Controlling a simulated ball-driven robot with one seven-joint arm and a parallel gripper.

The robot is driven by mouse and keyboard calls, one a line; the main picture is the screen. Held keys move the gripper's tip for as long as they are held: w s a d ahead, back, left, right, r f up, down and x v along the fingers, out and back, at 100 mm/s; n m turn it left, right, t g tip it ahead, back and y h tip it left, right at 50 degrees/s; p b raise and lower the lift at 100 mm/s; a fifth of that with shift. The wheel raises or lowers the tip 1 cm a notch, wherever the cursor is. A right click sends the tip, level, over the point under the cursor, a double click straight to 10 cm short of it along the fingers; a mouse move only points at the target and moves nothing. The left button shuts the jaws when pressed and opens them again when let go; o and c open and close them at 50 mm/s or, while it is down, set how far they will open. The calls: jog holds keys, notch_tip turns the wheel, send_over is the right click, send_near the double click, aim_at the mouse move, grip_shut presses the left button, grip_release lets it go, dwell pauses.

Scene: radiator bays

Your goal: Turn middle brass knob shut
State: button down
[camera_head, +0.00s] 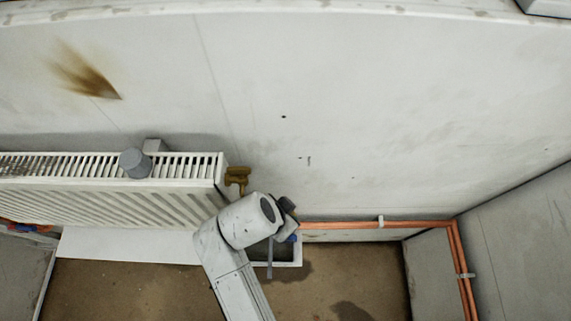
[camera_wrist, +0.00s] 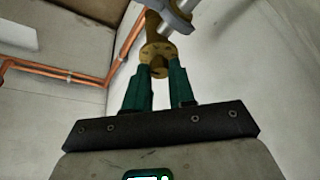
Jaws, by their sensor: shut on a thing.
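In the wrist view, my gripper (camera_wrist: 160,68) has its two green fingers closed on a brass knob (camera_wrist: 158,52), a round flange with small holes. A brass stem continues beyond it, and a grey-white pipe end shows beside that. In the head view, a brass valve (camera_head: 237,176) sits at the upper right end of the white radiator (camera_head: 120,205). My arm stands just below and right of this valve and hides my fingers and the gripped knob there. I cannot tell from these views whether the gripped knob is the middle one.
Copper pipes (camera_head: 350,224) run along the wall's foot and turn at the right corner. A pale tray (camera_head: 290,264) lies on the brown floor behind my arm. A grey cylinder (camera_head: 135,163) stands on the radiator top. The wall carries a brown stain (camera_head: 88,78).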

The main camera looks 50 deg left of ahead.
jog(key=c, duration=1)
grip_release()
jog(key=shift+o, duration=0.2)
jog(key=b+v, duration=0.1)
jog(key=v, duration=0.9)
jog(key=shift+r, duration=0.4)
jog(key=shift+s, duration=0.1)
